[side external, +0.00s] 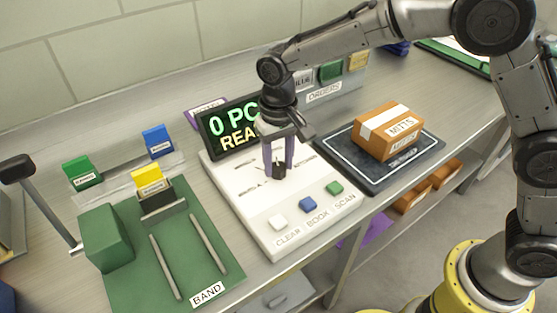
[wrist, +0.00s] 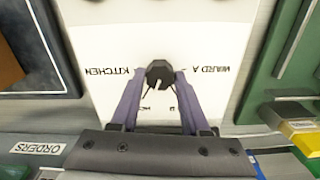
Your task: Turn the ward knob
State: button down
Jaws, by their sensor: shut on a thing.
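The ward knob (wrist: 159,75) is a black faceted knob on a white panel (side external: 233,188); a white pointer mark shows on it in the wrist view. My gripper (side external: 278,170) points down over the panel with its purple fingers shut on the knob. In the wrist view the fingertips of my gripper (wrist: 158,80) touch the knob from both sides. The labels "KITCHEN" and "WARD A" flank the knob; other lettering nearer the fingers is partly hidden. In the side view my fingers cover much of the knob.
White, blue and green buttons (side external: 307,204) sit along the panel's front. A display (side external: 226,140), partly hidden by my arm, stands behind. A brown box (side external: 388,133) labelled "MITTS" lies on a dark pad to the right. A green mat (side external: 190,245) with rails lies left.

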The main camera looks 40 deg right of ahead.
aim_at(278, 166)
jog(key=n, duration=0.5)
jog(key=shift+r, duration=0.1)
jog(key=shift+n, duration=2.4)
jog(key=shift+c, duration=1.9)
grip_release()
notch_tip(278, 166, up, 14)
